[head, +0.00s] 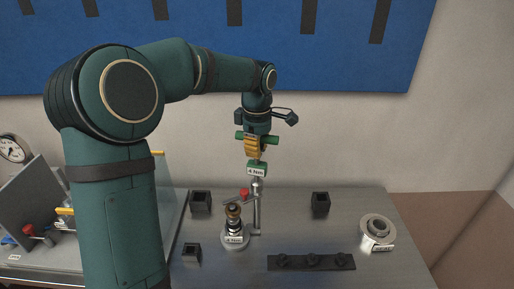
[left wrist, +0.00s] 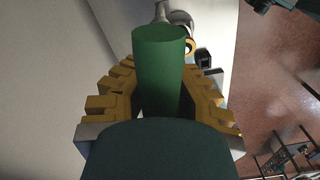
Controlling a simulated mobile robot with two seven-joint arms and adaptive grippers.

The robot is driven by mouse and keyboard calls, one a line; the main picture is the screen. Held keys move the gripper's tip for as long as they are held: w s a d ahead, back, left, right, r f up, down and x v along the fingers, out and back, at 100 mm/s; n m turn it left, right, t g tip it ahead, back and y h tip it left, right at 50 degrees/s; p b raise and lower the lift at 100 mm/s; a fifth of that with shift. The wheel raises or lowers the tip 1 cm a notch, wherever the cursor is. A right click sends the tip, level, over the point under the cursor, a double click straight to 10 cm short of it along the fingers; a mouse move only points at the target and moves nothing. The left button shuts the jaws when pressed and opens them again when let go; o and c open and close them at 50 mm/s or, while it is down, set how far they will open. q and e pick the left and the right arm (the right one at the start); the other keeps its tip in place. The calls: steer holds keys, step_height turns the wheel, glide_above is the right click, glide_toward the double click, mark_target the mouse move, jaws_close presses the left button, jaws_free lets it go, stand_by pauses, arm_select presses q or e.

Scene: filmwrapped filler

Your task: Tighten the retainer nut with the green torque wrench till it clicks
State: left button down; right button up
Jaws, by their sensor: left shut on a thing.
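My left gripper (head: 256,153) points down above the steel table, its yellow fingers shut on the green torque wrench (head: 257,169). In the left wrist view the wrench's green handle (left wrist: 160,65) stands between the yellow fingers (left wrist: 160,105). Its lower end is metallic and comes down near a thin grey post; I cannot tell whether they touch. To the left of the post stands a labelled fixture (head: 235,240) with a dark and brass-coloured stack (head: 233,214). The retainer nut may be on that stack, but it is too small to tell. My right gripper is not in view.
A red knob (head: 244,192) sits beside the post. Black square holders (head: 201,202), (head: 320,204) and (head: 191,253) stand around it. A black rack (head: 311,262) lies in front, and a pale ring-shaped part (head: 378,231) is at right. A gauge (head: 14,148) is at far left.

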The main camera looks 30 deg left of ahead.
arm_select(q)
steer(key=shift+f+b, duration=0.6)
steer(key=shift+f, duration=0.35)
steer(key=shift+r+m+p, duration=0.1)
steer(key=shift+m+p, duration=0.3)
steer(key=shift+m, duration=1.2)
steer(key=shift+m+p, duration=0.45)
steer(key=shift+m, duration=1.15)
